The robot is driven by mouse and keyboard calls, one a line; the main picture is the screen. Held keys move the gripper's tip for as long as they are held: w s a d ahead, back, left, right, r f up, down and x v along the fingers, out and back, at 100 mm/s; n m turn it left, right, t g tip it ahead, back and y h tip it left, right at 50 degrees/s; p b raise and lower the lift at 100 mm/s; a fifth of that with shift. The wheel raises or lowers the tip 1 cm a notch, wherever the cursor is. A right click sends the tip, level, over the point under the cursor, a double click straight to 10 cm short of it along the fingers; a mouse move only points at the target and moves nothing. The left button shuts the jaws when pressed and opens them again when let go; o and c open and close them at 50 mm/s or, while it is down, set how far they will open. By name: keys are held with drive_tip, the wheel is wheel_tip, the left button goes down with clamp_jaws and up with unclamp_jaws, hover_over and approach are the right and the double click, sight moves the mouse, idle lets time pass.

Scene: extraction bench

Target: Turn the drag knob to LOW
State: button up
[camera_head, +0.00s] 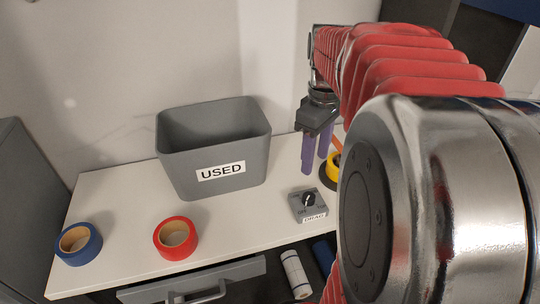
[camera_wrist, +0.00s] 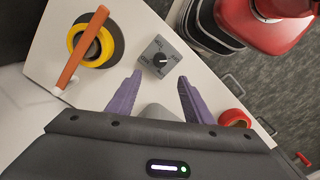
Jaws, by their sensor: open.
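The drag knob (camera_head: 308,199) is a black dial with a white mark on a small grey box labelled DRAG (camera_head: 313,215), near the bench's front edge. In the wrist view the knob (camera_wrist: 159,60) sits on its grey box just beyond my fingertips. The LOW lettering is too small to read surely, so I cannot tell the setting. My gripper (camera_head: 315,160) has purple fingers pointing down, above and behind the knob box in the head view. In the wrist view my gripper (camera_wrist: 158,78) is open and empty, apart from the knob.
A grey bin labelled USED (camera_head: 180,160) stands at the back. Blue tape (camera_head: 92,247) and red tape (camera_head: 163,250) lie to the left on the white bench (camera_head: 120,205). A yellow and black ring (camera_wrist: 108,48) with an orange stick (camera_wrist: 82,47) across it is beside the knob box.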

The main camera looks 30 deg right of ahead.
sight(309, 196)
wheel_tip(309, 196, down, 13)
drive_tip(key=shift+f, duration=0.2)
idle(0.4)
drive_tip(key=c, duration=1.1)
